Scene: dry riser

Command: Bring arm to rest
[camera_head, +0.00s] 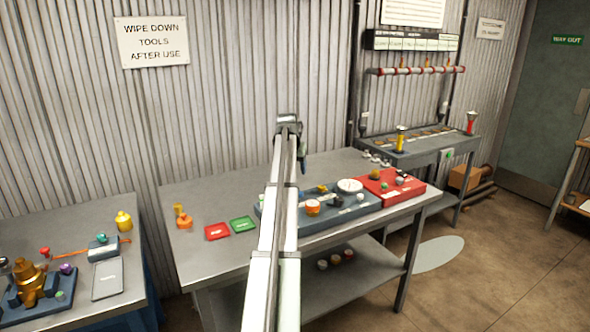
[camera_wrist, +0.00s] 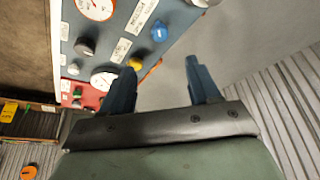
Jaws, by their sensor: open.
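My gripper (camera_wrist: 160,85) shows in the wrist view with its two blue-grey fingers spread apart and nothing between them. In the head view my arm reaches up the middle of the picture, over the metal bench (camera_head: 190,262), and the fingers (camera_head: 303,160) hang at its far end. The gripper is above the back of the bench. The blue-grey panel (camera_head: 285,222) with gauges and knobs lies on the bench to the right of the arm, partly hidden by it. The panel also shows at the upper left of the wrist view (camera_wrist: 113,65).
A red panel (camera_head: 395,192) adjoins the blue one. Red (camera_head: 217,232) and green (camera_head: 243,224) trays and a small orange object (camera_head: 184,222) lie left of my arm. A second bench (camera_head: 60,235) stands at left. A corrugated wall (camera_head: 230,100) rises behind.

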